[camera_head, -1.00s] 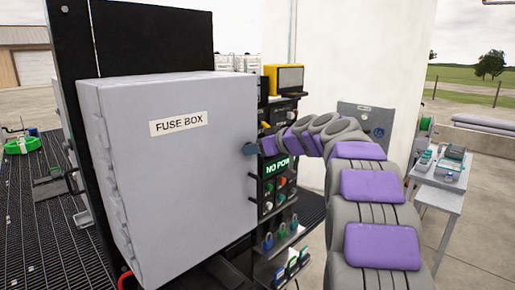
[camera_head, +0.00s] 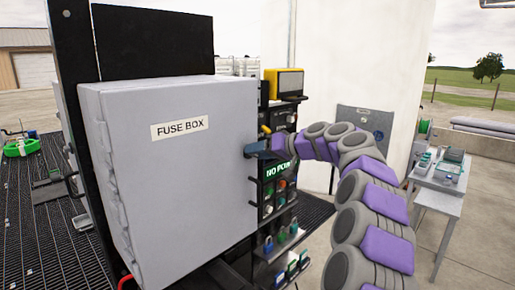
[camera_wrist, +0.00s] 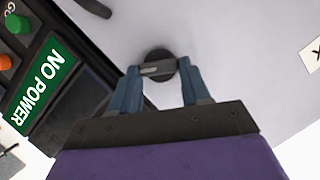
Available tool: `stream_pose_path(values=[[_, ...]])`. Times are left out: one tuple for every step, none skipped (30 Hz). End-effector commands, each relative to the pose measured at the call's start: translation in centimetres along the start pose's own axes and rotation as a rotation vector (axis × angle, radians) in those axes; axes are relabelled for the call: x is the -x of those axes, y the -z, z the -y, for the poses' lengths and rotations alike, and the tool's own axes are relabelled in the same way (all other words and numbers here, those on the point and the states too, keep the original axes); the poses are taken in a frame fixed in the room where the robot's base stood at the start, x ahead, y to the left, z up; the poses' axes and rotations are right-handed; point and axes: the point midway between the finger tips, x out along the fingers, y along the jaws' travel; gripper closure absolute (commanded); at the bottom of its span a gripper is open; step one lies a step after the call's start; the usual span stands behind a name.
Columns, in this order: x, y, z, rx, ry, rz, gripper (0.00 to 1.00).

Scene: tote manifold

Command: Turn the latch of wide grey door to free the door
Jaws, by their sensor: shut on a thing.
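The wide grey door (camera_head: 185,170) of the fuse box, labelled FUSE BOX, faces me in the head view and looks closed. Its latch (camera_wrist: 158,66) is a dark round knob with a grey bar across it, on the pale door face in the wrist view. My gripper (camera_wrist: 160,72) has its two blue fingers on either side of the bar, shut on it. In the head view my gripper (camera_head: 256,150) is at the door's right edge and hides most of the latch.
A control panel with a green NO POWER sign (camera_head: 277,169) and several buttons stands just right of the box. Below it are shelves with padlocks (camera_head: 281,237). A small table (camera_head: 440,180) stands at the right. A dark handle (camera_wrist: 92,7) juts from the door near the latch.

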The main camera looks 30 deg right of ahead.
Motion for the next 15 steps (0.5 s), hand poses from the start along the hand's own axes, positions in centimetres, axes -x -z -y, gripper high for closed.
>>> stream_pose_path(values=[[0.12, 0.32, 0.06, -0.044, 0.018, -0.001, 0.84], [0.12, 0.32, 0.03, -0.071, 0.029, -0.001, 0.84], [0.08, 0.31, 0.02, -0.105, 0.044, -0.001, 0.84], [0.14, 0.33, -0.08, -0.132, 0.054, -0.002, 0.84], [0.13, 0.33, -0.14, -0.159, 0.065, -0.003, 0.84], [0.07, 0.31, -0.17, -0.194, 0.079, -0.002, 0.84], [0.1, 0.32, -0.25, -0.221, 0.09, -0.003, 0.84], [0.11, 0.31, -0.33, -0.248, 0.101, -0.004, 0.84], [0.04, 0.27, -0.35, -0.283, 0.116, -0.003, 0.84], [0.04, 0.26, -0.41, -0.309, 0.127, -0.003, 0.84], [0.06, 0.23, -0.5, -0.336, 0.137, -0.003, 0.84], [0.03, 0.19, -0.55, -0.371, 0.152, -0.002, 0.84], [-0.01, 0.15, -0.56, -0.397, 0.163, -0.001, 0.84], [0.0, 0.13, -0.61, -0.423, 0.174, -0.001, 0.84], [0.03, 0.11, -0.69, -0.459, 0.189, -0.002, 0.84]])
